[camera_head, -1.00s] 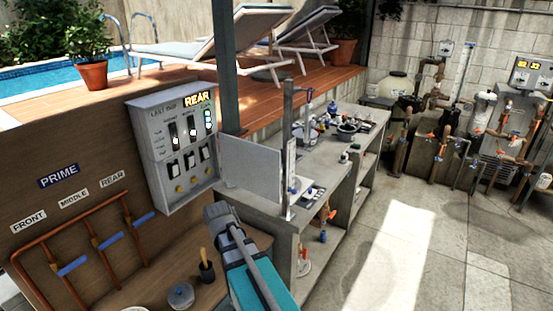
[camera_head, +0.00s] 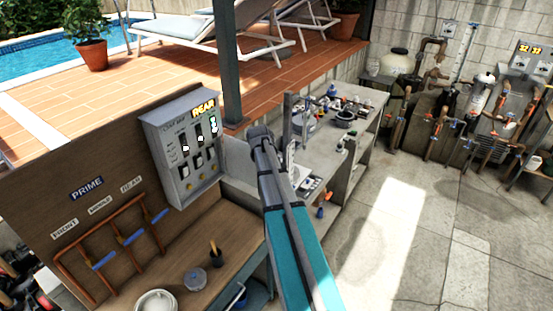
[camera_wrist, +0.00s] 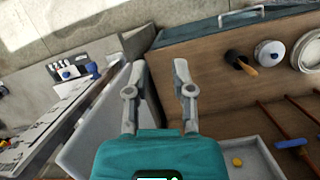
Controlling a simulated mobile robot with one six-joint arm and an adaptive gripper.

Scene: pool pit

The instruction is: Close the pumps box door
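The pumps box (camera_head: 183,150) is a grey box with switches, a lit REAR label and yellow buttons, fixed to the wooden panel. Its flat grey door (camera_head: 238,160) stands open to the right, partly hidden behind my arm. My gripper (camera_head: 258,131) is raised in front of the door's outer part. In the wrist view the gripper's (camera_wrist: 158,75) two fingers are apart with nothing held between them. The door (camera_wrist: 95,135) lies under and left of the left finger; I cannot tell if they touch. The box (camera_wrist: 250,155) shows at the lower right with a yellow button.
A grey counter (camera_head: 352,140) with small items stands behind my arm. The wooden bench (camera_head: 225,245) holds a brush in a cup (camera_head: 214,252) and a round lid (camera_head: 195,280). Copper pipes (camera_head: 100,250) run below the PRIME sign. Open floor (camera_head: 400,230) lies to the right.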

